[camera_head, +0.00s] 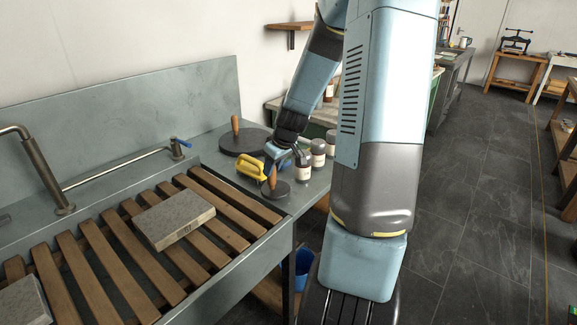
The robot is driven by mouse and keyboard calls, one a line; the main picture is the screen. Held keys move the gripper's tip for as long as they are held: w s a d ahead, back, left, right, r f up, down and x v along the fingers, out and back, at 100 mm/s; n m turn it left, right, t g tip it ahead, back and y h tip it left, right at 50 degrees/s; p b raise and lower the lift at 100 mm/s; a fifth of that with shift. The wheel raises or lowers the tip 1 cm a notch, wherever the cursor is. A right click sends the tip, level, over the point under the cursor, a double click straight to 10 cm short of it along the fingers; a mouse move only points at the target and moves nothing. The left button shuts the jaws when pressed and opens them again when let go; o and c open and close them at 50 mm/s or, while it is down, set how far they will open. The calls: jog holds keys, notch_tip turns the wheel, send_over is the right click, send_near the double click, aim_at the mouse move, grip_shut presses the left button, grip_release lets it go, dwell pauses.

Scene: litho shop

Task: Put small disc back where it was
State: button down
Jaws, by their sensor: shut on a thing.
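The small disc (277,190) is dark and round with an upright wooden handle. It is at the front right corner of the grey metal counter, beside the slatted sink. My gripper (268,173), with yellow fingers, is shut on its handle. I cannot tell whether the disc's underside touches the counter. A larger dark disc (231,143) with a similar wooden handle (235,125) lies behind it, apart from it, near the backsplash.
Several labelled bottles (302,167) stand close to the right of my gripper. A stone slab (173,218) lies on the wooden slats (226,202), with another slab (25,302) at lower left. A tap (47,173) rises at left. A blue bucket (304,268) is below the counter.

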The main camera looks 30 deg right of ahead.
jog(key=shift+f, duration=0.7)
jog(key=c, duration=0.8)
grip_release()
jog(key=shift+r, duration=0.1)
